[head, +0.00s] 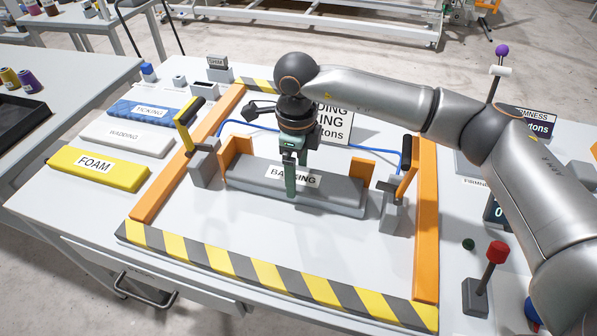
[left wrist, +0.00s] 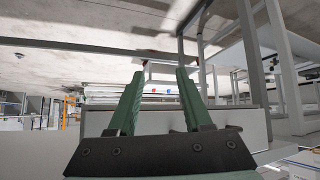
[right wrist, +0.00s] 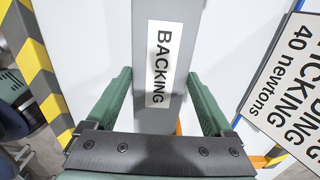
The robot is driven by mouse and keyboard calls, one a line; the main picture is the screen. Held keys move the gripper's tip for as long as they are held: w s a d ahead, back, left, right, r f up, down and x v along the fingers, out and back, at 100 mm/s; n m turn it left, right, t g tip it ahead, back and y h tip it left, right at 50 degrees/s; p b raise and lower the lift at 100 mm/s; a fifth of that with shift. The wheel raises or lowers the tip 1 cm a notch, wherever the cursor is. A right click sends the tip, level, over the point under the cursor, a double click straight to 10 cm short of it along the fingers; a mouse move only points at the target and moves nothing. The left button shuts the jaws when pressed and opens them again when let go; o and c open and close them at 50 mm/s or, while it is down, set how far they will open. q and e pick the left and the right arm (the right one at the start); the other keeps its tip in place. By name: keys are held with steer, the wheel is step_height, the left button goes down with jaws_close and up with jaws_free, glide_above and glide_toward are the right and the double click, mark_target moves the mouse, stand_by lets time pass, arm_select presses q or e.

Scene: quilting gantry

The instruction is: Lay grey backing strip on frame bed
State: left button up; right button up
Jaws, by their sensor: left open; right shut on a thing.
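The grey backing strip (head: 335,188), labelled BACKING, lies lengthwise inside the frame bed (head: 290,243), between two orange corner brackets. It looks level and at or very near the bed; I cannot tell whether all of its underside touches. My right gripper (head: 290,190) points down over the strip's middle and is shut on it. In the right wrist view the strip (right wrist: 154,120) runs between the two green fingers. My left gripper (left wrist: 160,85) is open and empty in the left wrist view, facing a bench and floor away from the bed. It is not in the head view.
Orange rails (head: 425,220) and a yellow-black striped front bar (head: 275,287) edge the bed. Toggle clamps (head: 203,163) stand at both ends of the strip. Yellow foam (head: 98,168), white wadding (head: 127,138) and blue ticking (head: 150,111) lie left. A red-knobbed lever (head: 495,255) stands right.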

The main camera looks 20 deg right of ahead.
steer(key=shift+w, duration=0.1)
steer(key=o, duration=1.1)
step_height(320, 180, up, 13)
steer(key=shift+f+b, duration=0.2)
steer(key=shift+b, duration=0.1)
